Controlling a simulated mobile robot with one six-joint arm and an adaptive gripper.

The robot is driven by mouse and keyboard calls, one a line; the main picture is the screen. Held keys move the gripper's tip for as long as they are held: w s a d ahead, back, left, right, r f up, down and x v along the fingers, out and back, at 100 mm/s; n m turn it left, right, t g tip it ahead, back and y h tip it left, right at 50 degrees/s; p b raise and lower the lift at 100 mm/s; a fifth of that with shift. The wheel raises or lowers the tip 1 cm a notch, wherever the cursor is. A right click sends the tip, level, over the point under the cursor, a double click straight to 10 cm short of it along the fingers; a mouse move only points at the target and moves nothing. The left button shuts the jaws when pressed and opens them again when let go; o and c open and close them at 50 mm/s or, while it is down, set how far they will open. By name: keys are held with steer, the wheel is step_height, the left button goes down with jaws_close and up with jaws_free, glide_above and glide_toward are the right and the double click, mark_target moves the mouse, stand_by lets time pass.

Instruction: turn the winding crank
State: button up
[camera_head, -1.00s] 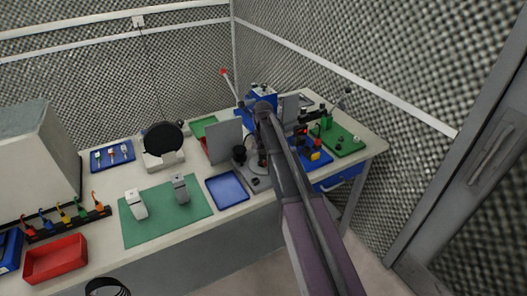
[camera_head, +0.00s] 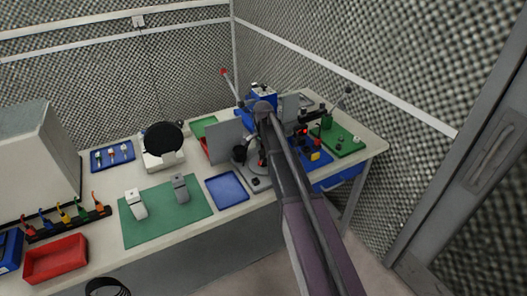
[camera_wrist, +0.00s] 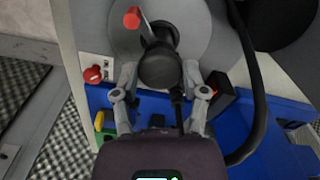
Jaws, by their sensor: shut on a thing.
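The winding crank shows in the wrist view as a dark round knob (camera_wrist: 160,68) in front of a grey disc (camera_wrist: 195,25). My gripper (camera_wrist: 160,75) has one finger on each side of this knob and is shut on it. A red-tipped stub (camera_wrist: 132,18) stands just above and left of the knob.
A blue tray (camera_head: 227,189) lies left of the crank, and a grey upright panel (camera_head: 224,140) stands behind it. A blue board with small parts (camera_head: 315,155) is close on the right. A black cable (camera_wrist: 257,90) curves beside my gripper in the wrist view.

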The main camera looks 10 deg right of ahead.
steer(key=shift+m, duration=7.7)
steer(key=shift+s+m, duration=0.1)
steer(key=shift+m, duration=1.9)
steer(key=shift+m, duration=0.5)
steer(key=o, duration=1.1)
steer(key=shift+o, duration=0.2)
